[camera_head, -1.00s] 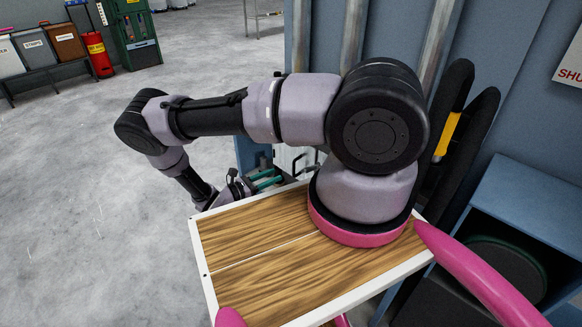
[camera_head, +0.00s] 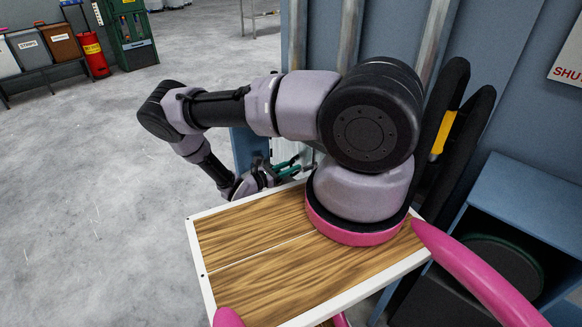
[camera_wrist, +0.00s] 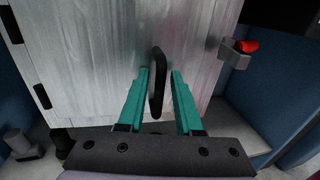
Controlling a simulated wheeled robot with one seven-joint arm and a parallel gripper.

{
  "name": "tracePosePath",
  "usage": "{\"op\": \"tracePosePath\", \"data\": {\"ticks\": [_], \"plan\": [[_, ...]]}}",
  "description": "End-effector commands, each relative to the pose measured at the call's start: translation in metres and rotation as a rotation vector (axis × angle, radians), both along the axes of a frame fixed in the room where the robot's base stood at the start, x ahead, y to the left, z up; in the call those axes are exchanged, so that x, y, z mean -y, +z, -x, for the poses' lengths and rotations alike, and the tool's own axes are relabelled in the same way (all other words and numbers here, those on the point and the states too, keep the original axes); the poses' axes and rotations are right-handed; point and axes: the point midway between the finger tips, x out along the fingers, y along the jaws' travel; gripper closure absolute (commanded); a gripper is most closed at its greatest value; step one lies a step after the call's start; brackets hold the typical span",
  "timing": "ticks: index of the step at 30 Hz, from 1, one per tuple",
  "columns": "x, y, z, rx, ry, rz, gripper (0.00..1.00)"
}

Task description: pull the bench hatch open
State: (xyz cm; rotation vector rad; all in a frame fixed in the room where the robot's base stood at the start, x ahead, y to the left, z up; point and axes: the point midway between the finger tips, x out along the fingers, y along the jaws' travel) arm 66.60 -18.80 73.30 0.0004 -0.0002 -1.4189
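The bench hatch (camera_wrist: 100,70) is a pale, streaky metal door that fills much of the wrist view and looks shut. Black hinges (camera_wrist: 42,96) run down its left side. A black upright bar handle (camera_wrist: 156,82) stands out from its face. My gripper (camera_wrist: 160,72) is open, with one teal finger on each side of the handle. A gap shows on the right; whether the left finger touches the handle I cannot tell. In the head view my gripper (camera_head: 288,166) is small and partly hidden by my arm, and only a sliver of the hatch shows.
A grey latch block with a red tip (camera_wrist: 246,46) sits at the hatch's right edge. Blue side panels (camera_wrist: 258,95) flank it. A blue open shelf unit (camera_head: 530,200) stands at the right. The grey floor (camera_head: 90,190) at the left is clear.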

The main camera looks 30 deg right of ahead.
Motion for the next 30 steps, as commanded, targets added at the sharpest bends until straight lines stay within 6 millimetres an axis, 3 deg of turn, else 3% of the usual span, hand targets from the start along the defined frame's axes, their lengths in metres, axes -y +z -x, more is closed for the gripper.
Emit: {"op": "tracePosePath", "data": {"ticks": [1, 2, 30], "plan": [[-0.0001, 0.0000, 0.0000, 0.000, 0.000, 0.000, 0.90], [-0.0001, 0.0000, 0.0000, 0.000, 0.000, 0.000, 1.00], [-0.0003, 0.0000, -0.0001, 0.000, 0.000, 0.000, 1.00]]}}
